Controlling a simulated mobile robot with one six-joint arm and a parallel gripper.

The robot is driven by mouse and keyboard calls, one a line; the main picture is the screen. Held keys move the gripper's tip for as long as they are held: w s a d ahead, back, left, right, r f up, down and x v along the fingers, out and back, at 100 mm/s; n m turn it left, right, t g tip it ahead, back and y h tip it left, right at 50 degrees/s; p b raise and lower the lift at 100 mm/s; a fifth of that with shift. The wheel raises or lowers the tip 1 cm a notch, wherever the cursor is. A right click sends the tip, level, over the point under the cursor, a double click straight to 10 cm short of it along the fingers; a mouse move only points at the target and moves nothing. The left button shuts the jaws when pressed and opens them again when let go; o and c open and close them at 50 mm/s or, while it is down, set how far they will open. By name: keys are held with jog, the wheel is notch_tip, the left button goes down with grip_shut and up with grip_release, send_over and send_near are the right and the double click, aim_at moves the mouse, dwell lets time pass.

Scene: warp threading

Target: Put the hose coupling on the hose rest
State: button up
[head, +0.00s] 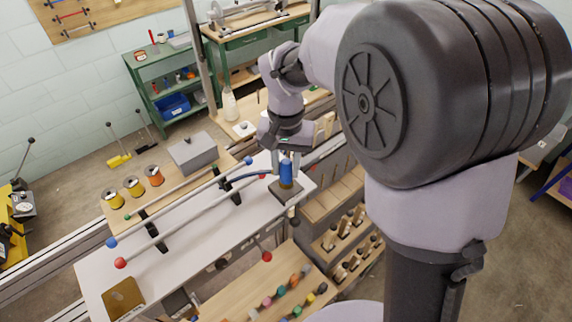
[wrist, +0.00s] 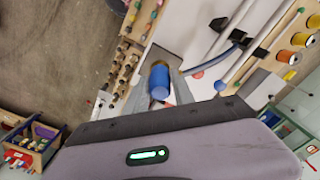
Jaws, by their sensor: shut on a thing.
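The hose coupling is a blue cylinder (head: 286,171) with a brass-coloured lower end, roughly upright in the head view. It also shows in the wrist view (wrist: 159,84). My gripper (head: 286,162) is shut on it, with one finger on each side. Below it is a dark grey square plate (head: 287,193) on the white bench, which may be the hose rest. The coupling's lower end is at or just above the plate; I cannot tell whether they touch. A dark blue hose (head: 247,176) lies to the left, near the coupling; its joint is hidden.
Two long rods with red and blue ball ends (head: 180,208) lie on black supports left of the coupling. Orange and yellow spools (head: 134,186) and a grey box (head: 194,152) stand behind. Wooden racks (head: 335,205) are on the right. The white bench top (head: 195,260) has free room.

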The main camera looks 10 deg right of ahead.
jog(key=shift+f+b, duration=0.6)
jog(key=shift+f, duration=0.1)
jog(key=o, duration=1.2)
